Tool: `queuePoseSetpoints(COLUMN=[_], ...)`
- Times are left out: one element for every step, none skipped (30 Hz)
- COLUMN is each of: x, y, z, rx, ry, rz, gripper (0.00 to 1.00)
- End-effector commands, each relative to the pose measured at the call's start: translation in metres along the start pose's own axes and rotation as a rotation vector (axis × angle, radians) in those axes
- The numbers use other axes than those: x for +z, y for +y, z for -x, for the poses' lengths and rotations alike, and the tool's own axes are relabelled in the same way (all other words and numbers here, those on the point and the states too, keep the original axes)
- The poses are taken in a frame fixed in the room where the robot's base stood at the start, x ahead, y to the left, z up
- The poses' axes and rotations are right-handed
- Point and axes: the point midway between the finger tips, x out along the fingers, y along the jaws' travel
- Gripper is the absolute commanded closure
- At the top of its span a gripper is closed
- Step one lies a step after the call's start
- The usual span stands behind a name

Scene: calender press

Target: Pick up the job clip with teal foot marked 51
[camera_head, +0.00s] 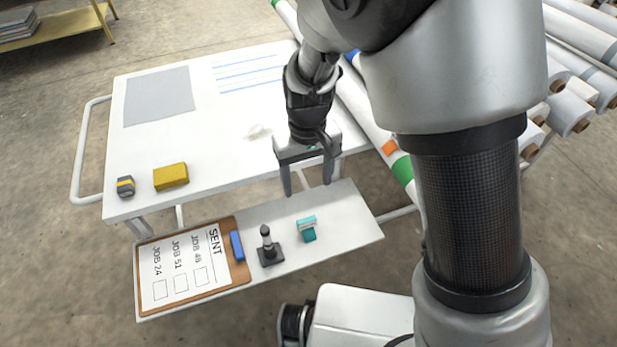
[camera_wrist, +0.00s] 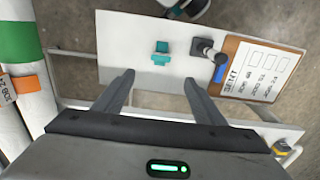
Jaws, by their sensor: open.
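A small teal clip (camera_head: 307,229) with a pale band stands on the low white shelf, right of a dark stamp. It also shows in the wrist view (camera_wrist: 161,54), ahead of the fingers. No number can be read on it. My gripper (camera_head: 307,190) is open and empty, above the front edge of the cart and behind the clip in the head view. Its two fingers (camera_wrist: 159,92) are spread apart in the wrist view, and nothing is between them.
A dark stamp (camera_head: 269,251) and a clipboard (camera_head: 188,292) listing JOB 24, JOB 51 and JOB 48 share the shelf (camera_head: 343,222). A yellow block (camera_head: 171,177) and a grey-yellow item (camera_head: 125,187) lie on the upper table (camera_head: 226,154). Long rolls (camera_head: 378,140) lie at the right.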

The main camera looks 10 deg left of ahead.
Motion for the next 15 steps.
queuePoseSetpoints(x=[0.0, 0.0, 0.001, 0.001, 0.001, 0.001, 0.001, 0.002, 0.001, 0.001, 0.002, 0.001, 0.001, 0.002, 0.001], y=[-0.001, -0.001, -0.001, -0.001, -0.001, -0.001, 0.0, 0.0, 0.0, 0.0, 0.0, 0.0, 0.0, 0.0, 0.0], z=[-0.01, -0.015, -0.022, -0.028, -0.035, -0.044, -0.051, -0.058, -0.067, -0.073, -0.08, -0.088, -0.094, -0.099, -0.105], rx=[0.002, 0.003, 0.004, 0.004, 0.003, 0.003, 0.004, 0.004, 0.003, 0.003, 0.003, 0.003, 0.003, 0.003, 0.002], ry=[-0.004, -0.005, -0.007, -0.006, -0.007, -0.008, -0.007, -0.008, -0.007, -0.007, -0.008, -0.007, -0.007, -0.007, -0.006], rz=[0.003, 0.004, 0.004, 0.003, 0.002, 0.003, 0.003, 0.002, 0.002, 0.003, 0.002, 0.001, 0.002, 0.003, 0.002], gripper=[0.36, 0.36, 0.36, 0.36, 0.36, 0.36, 0.36, 0.36, 0.36, 0.36, 0.36, 0.36, 0.36, 0.36, 0.36])
